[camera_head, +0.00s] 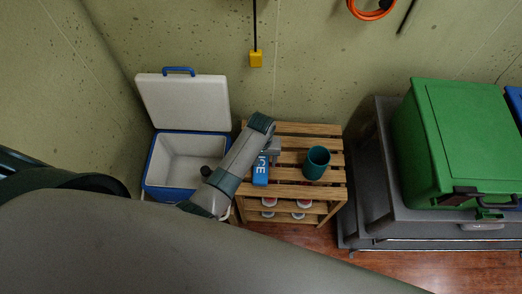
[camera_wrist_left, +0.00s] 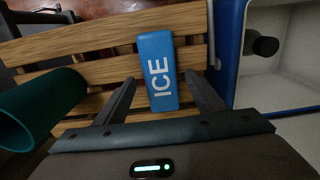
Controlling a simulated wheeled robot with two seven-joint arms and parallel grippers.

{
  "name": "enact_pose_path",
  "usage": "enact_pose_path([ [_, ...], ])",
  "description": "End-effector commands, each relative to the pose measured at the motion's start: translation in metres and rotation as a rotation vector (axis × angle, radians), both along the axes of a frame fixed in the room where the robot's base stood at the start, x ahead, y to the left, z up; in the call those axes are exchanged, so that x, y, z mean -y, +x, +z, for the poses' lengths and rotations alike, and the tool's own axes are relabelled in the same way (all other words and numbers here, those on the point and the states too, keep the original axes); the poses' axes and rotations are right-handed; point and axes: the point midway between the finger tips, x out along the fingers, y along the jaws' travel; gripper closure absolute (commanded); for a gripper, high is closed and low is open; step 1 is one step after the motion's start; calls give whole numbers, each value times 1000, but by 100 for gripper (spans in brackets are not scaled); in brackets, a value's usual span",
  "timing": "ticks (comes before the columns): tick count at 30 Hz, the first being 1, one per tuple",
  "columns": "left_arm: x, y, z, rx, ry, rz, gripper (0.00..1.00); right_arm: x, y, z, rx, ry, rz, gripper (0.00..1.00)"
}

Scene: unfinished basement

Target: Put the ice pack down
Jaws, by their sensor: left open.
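The blue ice pack (camera_head: 261,171), lettered ICE in white, lies on the slatted top of the wooden rack (camera_head: 296,129). It also shows in the left wrist view (camera_wrist_left: 157,55), flat across the slats. My left gripper (camera_head: 272,151) is over the ice pack in the head view, and the arm hides part of the rack. In the left wrist view the two fingers (camera_wrist_left: 160,95) are apart, one on each side of the pack's near end, with gaps between them and the pack. My right gripper is not in view.
A teal cup (camera_head: 316,163) stands right of the ice pack on the rack. An open blue and white cooler (camera_head: 184,142) sits left of the rack, with a dark object (camera_head: 206,171) inside. A green bin (camera_head: 452,140) rests on grey crates (camera_head: 379,190) at right.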

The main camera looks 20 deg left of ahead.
Motion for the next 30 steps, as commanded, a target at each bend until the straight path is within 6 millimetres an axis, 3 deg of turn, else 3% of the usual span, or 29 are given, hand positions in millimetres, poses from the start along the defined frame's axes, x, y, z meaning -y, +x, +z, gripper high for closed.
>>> enact_pose_path([
  [6,0,1,40,4,-1,0,36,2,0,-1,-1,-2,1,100],
  [13,0,1,70,3,-1,0,36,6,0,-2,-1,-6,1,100],
  [19,0,1,80,1,-1,0,36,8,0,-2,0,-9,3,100],
  [30,0,0,80,0,0,0,36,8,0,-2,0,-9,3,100],
])
